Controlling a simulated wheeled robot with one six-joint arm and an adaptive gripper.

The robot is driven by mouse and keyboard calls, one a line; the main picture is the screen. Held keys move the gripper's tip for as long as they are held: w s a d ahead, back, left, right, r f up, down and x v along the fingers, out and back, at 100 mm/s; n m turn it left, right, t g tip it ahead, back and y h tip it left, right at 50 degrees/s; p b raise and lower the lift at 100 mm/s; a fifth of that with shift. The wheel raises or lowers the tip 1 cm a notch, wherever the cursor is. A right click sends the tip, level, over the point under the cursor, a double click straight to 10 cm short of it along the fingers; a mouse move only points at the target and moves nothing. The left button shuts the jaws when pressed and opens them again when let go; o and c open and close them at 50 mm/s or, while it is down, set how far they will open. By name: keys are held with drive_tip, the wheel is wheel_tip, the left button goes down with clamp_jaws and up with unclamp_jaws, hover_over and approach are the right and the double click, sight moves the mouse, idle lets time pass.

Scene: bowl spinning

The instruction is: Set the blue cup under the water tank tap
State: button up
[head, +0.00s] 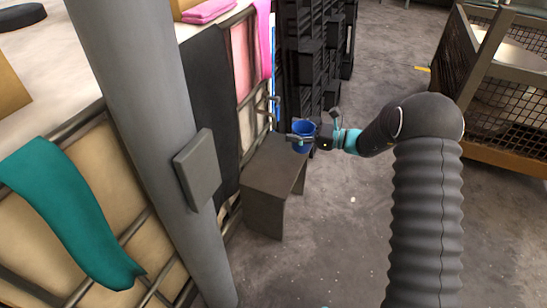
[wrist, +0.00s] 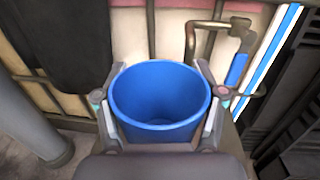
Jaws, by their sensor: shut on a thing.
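My gripper (head: 303,141) is shut on the blue cup (head: 305,129), with one finger on each side of it. The wrist view shows the cup (wrist: 160,100) upright, open at the top and empty, between the fingers of my gripper (wrist: 159,112). The caged water tank (head: 242,62) stands behind, and its wall (wrist: 170,40) fills the back of the wrist view. The tap (wrist: 239,68), a metal pipe with a blue part, is right of and behind the cup. In the head view, the tap (head: 272,104) is small, left of and above the cup.
A dark stool (head: 270,170) stands against the tank, with the cup at its far right end; I cannot tell whether they touch. Black stacked crates (head: 308,60) rise behind. A mesh cage (head: 505,105) is at the right. Open floor (head: 345,230) lies in front.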

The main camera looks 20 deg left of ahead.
drive_tip(key=shift+w+a+f+b, duration=0.15)
drive_tip(key=shift+w+a+f, duration=0.55)
drive_tip(key=shift+a+f, duration=1.15)
drive_tip(key=shift+w+a+f+b, duration=0.15)
drive_tip(key=shift+w+a+f, duration=0.5)
drive_tip(key=shift+a+f, duration=1.15)
drive_tip(key=shift+w+a+f+b, duration=0.15)
drive_tip(key=shift+w+a+f, duration=0.55)
drive_tip(key=shift+a+f, duration=1.15)
drive_tip(key=shift+r, duration=0.1)
drive_tip(key=o, duration=1)
drive_tip(key=shift+o, duration=0.3)
